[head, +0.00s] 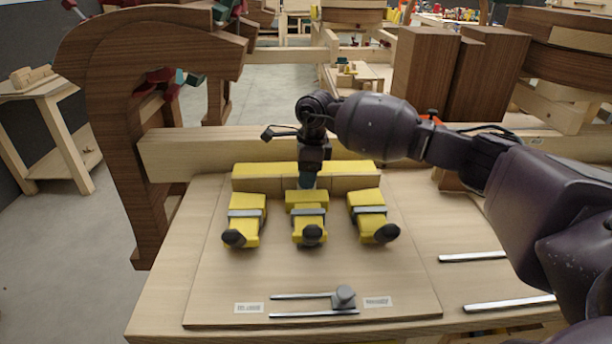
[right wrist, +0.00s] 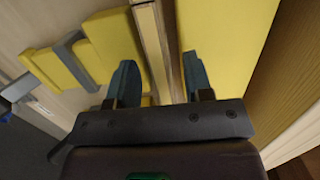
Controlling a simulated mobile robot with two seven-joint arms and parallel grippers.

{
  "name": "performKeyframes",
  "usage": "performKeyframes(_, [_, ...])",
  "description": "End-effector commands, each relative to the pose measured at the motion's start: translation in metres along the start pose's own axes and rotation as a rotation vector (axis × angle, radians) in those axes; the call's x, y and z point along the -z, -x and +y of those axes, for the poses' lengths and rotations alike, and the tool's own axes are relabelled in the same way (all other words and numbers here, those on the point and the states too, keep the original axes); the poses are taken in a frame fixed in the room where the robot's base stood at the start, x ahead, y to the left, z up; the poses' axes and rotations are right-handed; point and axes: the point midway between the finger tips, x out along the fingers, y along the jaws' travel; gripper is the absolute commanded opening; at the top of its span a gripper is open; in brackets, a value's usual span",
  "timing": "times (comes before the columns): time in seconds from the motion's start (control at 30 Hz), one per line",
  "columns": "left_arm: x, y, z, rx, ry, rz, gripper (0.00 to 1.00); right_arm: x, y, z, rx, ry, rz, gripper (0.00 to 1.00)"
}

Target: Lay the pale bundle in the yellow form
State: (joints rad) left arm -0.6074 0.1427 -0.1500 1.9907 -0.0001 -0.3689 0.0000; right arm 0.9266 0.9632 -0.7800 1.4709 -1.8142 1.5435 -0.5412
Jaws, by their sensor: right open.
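The yellow form is a long back bar (head: 255,170) with several clamp blocks (head: 366,198) in front, each with a grey strap and black knob. The pale bundle (head: 345,184) is a tan strip along the bar's front side, between bar and blocks. In the right wrist view the bundle (right wrist: 154,50) runs between the large yellow bar (right wrist: 225,40) and a yellow block (right wrist: 110,45). My right gripper (head: 308,183) is open over the middle of the bundle; its dark fingers (right wrist: 160,82) stand on either side of it. Whether they touch it I cannot tell. My left gripper is out of view.
The form sits on a wooden board (head: 220,290) on a bench. A grey sliding piece (head: 343,296) on metal rails lies at the front. A thick wooden beam (head: 210,150) crosses behind, and a curved brown frame (head: 110,130) stands at the left.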

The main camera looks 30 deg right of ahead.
Motion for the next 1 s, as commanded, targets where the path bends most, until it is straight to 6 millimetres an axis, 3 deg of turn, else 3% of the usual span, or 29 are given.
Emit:
performKeyframes(0.5, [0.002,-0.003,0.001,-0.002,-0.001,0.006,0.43,0.0,0.086,0.0,0.003,0.001,-0.001,0.47])
performKeyframes(0.9, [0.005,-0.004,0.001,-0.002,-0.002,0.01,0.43,0.0,0.104,0.0,0.003,0.001,-0.002,0.47])
performKeyframes(1.0, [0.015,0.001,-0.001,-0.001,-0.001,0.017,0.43,-0.002,0.119,0.001,0.012,0.002,-0.006,0.47])
